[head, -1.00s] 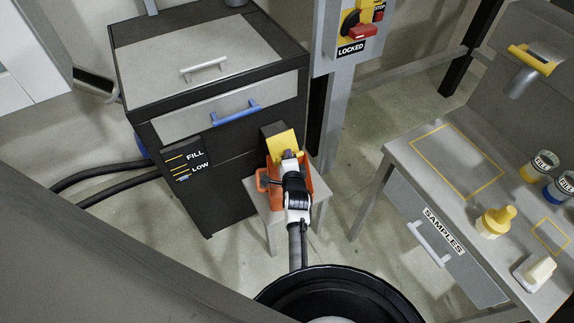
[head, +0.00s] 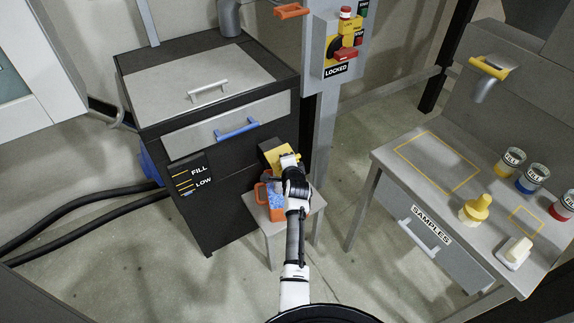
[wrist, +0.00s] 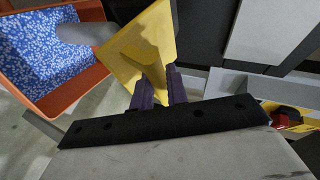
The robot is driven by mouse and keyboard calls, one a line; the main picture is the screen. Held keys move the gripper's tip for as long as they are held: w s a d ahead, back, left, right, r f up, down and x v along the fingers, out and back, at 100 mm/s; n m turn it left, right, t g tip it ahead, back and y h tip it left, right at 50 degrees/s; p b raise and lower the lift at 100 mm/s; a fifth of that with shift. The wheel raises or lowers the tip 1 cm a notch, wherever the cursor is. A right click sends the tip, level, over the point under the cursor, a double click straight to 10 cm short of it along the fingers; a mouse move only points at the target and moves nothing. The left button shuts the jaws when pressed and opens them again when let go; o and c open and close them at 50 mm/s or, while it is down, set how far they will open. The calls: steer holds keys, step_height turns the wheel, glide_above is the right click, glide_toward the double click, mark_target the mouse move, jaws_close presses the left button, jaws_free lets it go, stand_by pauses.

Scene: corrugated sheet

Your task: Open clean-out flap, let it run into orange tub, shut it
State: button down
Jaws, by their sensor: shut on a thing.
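The yellow clean-out flap (head: 272,151) is on the lower front of the dark machine and tilts out from it. My gripper (head: 287,162) is at the flap, and in the wrist view its purple fingers (wrist: 161,88) are shut on the flap (wrist: 146,44). The orange tub (head: 262,195) stands below the flap, partly hidden by my arm. In the wrist view the tub (wrist: 75,101) holds blue-and-white speckled material (wrist: 40,52). A grey shape shows over this material beside the flap; I cannot tell what it is.
The tub stands on a small grey stool (head: 252,212). A blue drawer handle (head: 237,128) is above. A post with a LOCKED switch (head: 345,50) rises behind. Black hoses (head: 85,215) lie left.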

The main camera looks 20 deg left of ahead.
steer(key=shift+w+a+r+p, duration=0.1)
steer(key=shift+a+r+p, duration=0.1)
steer(key=shift+r, duration=0.25)
steer(key=shift+w+a+r+p, duration=0.1)
steer(key=shift+r+p, duration=0.05)
steer(key=shift+r, duration=0.3)
steer(key=c, duration=1.6)
jaws_free()
steer(key=shift+c, duration=0.2)
steer(key=shift+f, duration=0.1)
steer(key=shift+d, duration=0.1)
steer(key=shift+s, duration=0.2)
steer(key=b+v, duration=0.1)
steer(key=v, duration=1.2)
steer(key=shift+d+r+b, duration=0.15)
steer(key=shift+r+b, duration=0.05)
steer(key=shift+b, duration=0.2)
steer(key=shift+s, duration=0.1)
